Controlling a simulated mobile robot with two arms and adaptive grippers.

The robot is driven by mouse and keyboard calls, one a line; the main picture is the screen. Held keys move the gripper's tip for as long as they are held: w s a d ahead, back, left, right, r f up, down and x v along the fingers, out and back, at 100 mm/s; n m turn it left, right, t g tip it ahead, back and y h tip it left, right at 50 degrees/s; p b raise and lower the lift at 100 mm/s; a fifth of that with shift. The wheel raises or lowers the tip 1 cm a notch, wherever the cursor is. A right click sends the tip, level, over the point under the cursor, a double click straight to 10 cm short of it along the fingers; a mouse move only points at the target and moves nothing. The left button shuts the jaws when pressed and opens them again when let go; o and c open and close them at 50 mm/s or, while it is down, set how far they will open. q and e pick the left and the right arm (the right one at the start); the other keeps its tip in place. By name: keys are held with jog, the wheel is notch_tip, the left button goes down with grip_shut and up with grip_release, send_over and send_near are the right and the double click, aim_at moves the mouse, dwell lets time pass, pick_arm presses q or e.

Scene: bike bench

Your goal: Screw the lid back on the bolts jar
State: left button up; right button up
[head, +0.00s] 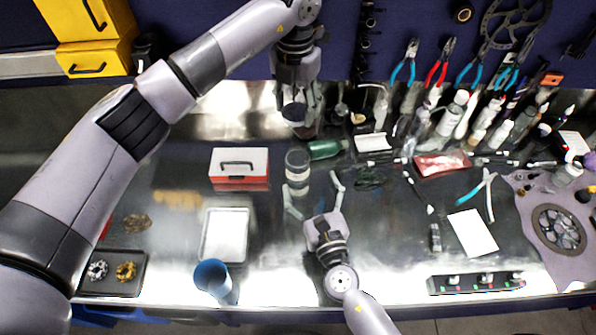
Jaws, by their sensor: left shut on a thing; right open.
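A small clear jar (297,162) stands upright on the steel bench, near the middle. Its top looks open, with no dark lid on it, and its contents are too small to tell. My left gripper (297,100) is above and behind the jar, pointing down. It is shut on a dark round thing, which looks like the lid (294,112); the fingers partly hide it. My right gripper (314,190) is open and empty, in front of the jar, with its fingers spread towards the back. Its left finger is close to the jar's front; I cannot tell whether they touch.
A green bottle (325,149) lies just right of the jar. A red-and-white box (239,166) and a white tray (225,236) are to the left. A blue cup (213,278) stands at the front. Several bottles and tools crowd the back right.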

jog(key=b, duration=0.5)
send_near(301, 173)
jog(key=shift+w, duration=0.75)
jog(key=shift+a+f+b, duration=0.15)
jog(key=shift+f+b, duration=0.05)
jog(key=shift+b, duration=0.2)
jog(key=shift+s, duration=0.1)
jog(key=shift+a, duration=0.1)
jog(key=shift+r, duration=0.1)
jog(key=shift+w, duration=0.25)
jog(key=x, duration=1.1)
jog(key=shift+w, duration=0.2)
jog(key=shift+c, duration=0.2)
